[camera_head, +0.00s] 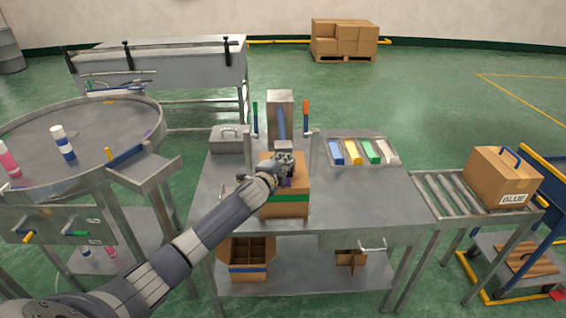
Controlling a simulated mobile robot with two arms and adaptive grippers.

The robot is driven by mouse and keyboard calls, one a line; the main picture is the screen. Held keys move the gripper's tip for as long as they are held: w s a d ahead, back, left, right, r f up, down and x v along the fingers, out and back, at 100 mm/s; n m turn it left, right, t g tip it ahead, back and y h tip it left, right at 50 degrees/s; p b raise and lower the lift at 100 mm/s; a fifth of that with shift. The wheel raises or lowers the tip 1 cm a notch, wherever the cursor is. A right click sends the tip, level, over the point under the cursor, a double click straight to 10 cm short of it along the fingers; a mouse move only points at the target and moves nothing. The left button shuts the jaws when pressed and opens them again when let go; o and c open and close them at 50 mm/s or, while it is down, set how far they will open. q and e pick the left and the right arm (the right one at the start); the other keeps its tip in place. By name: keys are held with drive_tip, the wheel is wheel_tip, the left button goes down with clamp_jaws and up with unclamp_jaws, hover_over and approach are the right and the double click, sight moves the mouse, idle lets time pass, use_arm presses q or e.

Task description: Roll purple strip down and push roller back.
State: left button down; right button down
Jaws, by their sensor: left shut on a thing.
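A cardboard box (285,208) with a green band stands on the steel workbench (375,205), in front of an upright metal post with a blue stripe. A small patch of the purple strip (286,183) shows at the box, just below my left gripper (284,166). My left gripper is at the upper front of the box, shut on the roller, which is mostly hidden behind the fingers and wrist. Whether the strip lies flat on the box cannot be told. My right gripper is not in view.
A tray (331,140) with blue, yellow, green and pale blocks sits right of the post. A lidded metal box (230,140) is at left. A roller conveyor (445,193) carries a carton marked BLUE (502,178). A round table (100,118) with bottles stands at far left. The bench's right part is clear.

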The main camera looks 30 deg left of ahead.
use_arm(q)
drive_tip(key=shift+f, duration=0.3)
drive_tip(key=c, duration=1.7)
unclamp_jaws()
drive_tip(key=shift+a, duration=0.1)
drive_tip(key=shift+o, duration=0.2)
drive_tip(key=shift+r, duration=0.1)
drive_tip(key=v, duration=1.1)
drive_tip(key=shift+s, duration=0.4)
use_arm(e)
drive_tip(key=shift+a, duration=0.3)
